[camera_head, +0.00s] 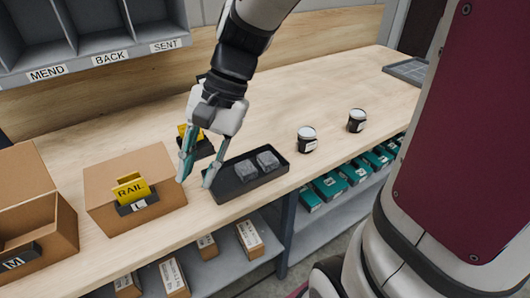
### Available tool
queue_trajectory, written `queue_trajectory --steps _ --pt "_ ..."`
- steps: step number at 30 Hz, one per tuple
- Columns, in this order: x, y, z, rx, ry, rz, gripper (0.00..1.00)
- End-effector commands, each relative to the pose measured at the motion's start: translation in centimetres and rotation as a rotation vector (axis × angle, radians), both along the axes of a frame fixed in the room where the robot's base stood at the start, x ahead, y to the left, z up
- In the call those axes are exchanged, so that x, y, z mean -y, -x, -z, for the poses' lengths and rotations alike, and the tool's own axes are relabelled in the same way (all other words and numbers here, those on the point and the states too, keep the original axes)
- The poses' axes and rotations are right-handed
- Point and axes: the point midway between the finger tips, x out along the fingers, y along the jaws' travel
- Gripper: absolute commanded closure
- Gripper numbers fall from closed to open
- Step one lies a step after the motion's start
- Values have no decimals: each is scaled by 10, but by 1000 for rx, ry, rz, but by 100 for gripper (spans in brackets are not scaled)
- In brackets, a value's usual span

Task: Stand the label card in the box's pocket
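A yellow label card marked RAIL (131,191) stands upright, slightly tilted, at the black pocket marked L (138,205) on the front of a closed cardboard box (100,182). Its lower edge is hidden by the pocket, so I cannot tell how deep it sits. A second yellow edge shows just behind it. My gripper (194,183) is open, its teal-padded fingers apart and pointing down with nothing visible between them. It is right of the box, apart from the card, near the left end of a black tray.
The black tray (228,191) holds two grey blocks. Behind my gripper, another yellow piece (183,131) is partly hidden by it. Two dark jars (307,139) stand to the right. An open box marked M (62,230) stands left. Grey cubbies overhang the back; the right tabletop is mostly clear.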

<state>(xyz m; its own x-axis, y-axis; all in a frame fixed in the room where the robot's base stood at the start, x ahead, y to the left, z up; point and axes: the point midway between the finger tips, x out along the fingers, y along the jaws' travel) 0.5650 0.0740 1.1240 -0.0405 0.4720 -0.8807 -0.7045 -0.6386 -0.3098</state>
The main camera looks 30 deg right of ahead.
Motion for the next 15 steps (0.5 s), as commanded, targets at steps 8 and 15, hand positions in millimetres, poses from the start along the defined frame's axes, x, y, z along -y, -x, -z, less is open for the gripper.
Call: queue_trajectory --steps 8,15 --pt "36 58 -33 332 330 -354 75" --pt "66 88 -53 549 544 -584 75"
